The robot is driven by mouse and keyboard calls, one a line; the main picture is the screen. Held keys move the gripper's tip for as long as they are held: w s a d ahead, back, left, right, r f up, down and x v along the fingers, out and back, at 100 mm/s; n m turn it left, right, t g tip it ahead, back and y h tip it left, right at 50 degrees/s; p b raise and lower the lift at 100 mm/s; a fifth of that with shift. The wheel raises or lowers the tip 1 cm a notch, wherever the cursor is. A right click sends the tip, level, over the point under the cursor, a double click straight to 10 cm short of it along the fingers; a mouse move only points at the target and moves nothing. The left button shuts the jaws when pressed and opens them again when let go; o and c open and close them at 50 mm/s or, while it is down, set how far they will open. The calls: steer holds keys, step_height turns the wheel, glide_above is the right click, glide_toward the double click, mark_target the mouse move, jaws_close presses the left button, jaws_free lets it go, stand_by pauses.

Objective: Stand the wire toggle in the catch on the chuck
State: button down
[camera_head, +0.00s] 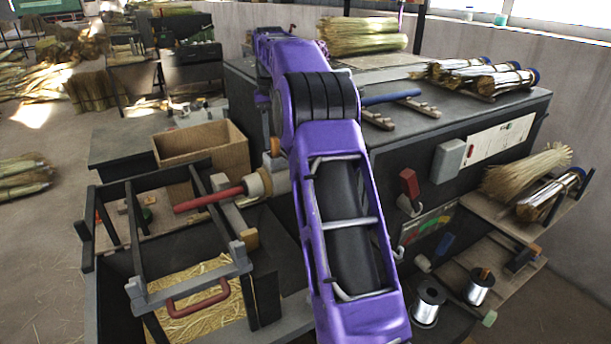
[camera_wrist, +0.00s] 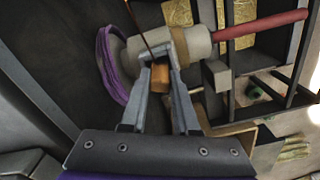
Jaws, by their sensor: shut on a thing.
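My gripper (camera_wrist: 163,54) is seen in the wrist view, its two grey fingers drawn together at the tips. They are shut on the wire toggle (camera_wrist: 144,27), a thin dark wire that sticks out past the tips, tilted to the upper left. The chuck (camera_wrist: 195,42) is a pale cylinder just beyond the fingertips; it also shows in the head view (camera_head: 256,184). An orange-brown block (camera_wrist: 160,79) shows between the fingers; I cannot tell whether it is the catch. I cannot tell whether the toggle touches the chuck. In the head view my purple arm hides my gripper.
A red handle (camera_head: 208,199) extends left from the chuck, over a dark frame (camera_head: 140,285) with straw below. A purple ring (camera_wrist: 113,65) lies left of the chuck in the wrist view. An open wooden box (camera_head: 203,146) stands behind. A workbench (camera_head: 450,117) with broom bundles is at right.

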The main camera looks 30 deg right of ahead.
steer(key=c, duration=0.6)
jaws_free()
step_height(320, 180, up, 5)
steer(key=shift+f+p, duration=0.1)
steer(key=shift+p, duration=0.75)
steer(key=shift+r, duration=1.35)
